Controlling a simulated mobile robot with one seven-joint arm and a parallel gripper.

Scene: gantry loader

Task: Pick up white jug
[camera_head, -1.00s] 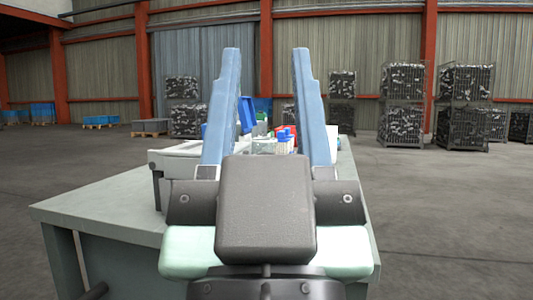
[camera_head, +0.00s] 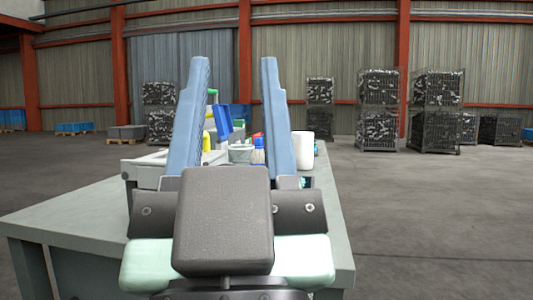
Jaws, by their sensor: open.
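My gripper (camera_head: 234,65) is open, with two long blue fingers pointing away over the table (camera_head: 85,213). Nothing is held between them. A white rounded object (camera_head: 303,150) stands upright at the far end of the table, just right of the right finger, which hides part of its left side. It may be the white jug, but no handle or spout shows. Between the fingers, further back, stand a yellow bottle (camera_head: 206,141), a blue item (camera_head: 224,122) and a small clear or grey container (camera_head: 240,153).
A pale grey tray or bin (camera_head: 145,167) sits on the table at left, partly behind the left finger. The near left tabletop is bare. Stacked wire cages (camera_head: 380,110) stand far back on open floor. The floor right of the table is clear.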

